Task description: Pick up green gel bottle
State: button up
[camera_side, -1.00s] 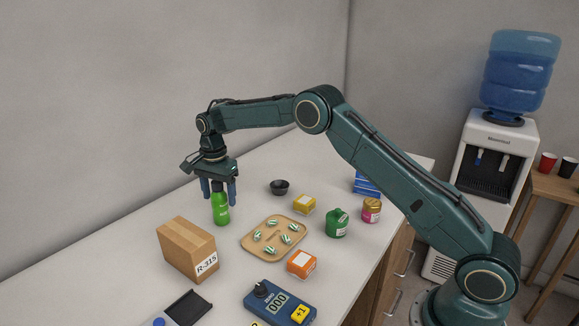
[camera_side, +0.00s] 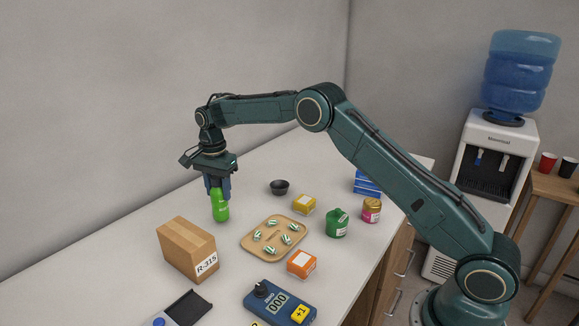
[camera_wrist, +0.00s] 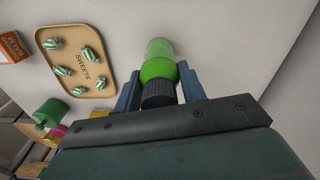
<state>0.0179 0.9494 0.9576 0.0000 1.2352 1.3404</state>
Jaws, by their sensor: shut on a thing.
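The bright green gel bottle (camera_side: 221,209) stands upright or nearly so on the white counter in the side view, left of the sweets tray. My gripper (camera_side: 218,187) points down over it, with blue fingers closed around its top. In the wrist view the green bottle (camera_wrist: 158,62) and its dark ribbed cap (camera_wrist: 158,94) sit between the two blue fingers of my gripper (camera_wrist: 160,88). The fingers hide part of the cap in the side view. I cannot see any gap under the bottle.
A wooden tray of striped sweets (camera_side: 250,244) lies to the right. A cardboard box (camera_side: 187,250) marked R-315 stands in front. A black bowl (camera_side: 279,187), yellow box (camera_side: 304,204), dark green container (camera_side: 337,223), orange box (camera_side: 301,264) and blue counter device (camera_side: 279,303) stand around. Bare counter lies behind.

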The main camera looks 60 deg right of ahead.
notch_tip(320, 180, up, 9)
jog(key=shift+f, duration=0.2)
jog(key=shift+d, duration=0.15)
dwell(0.6)
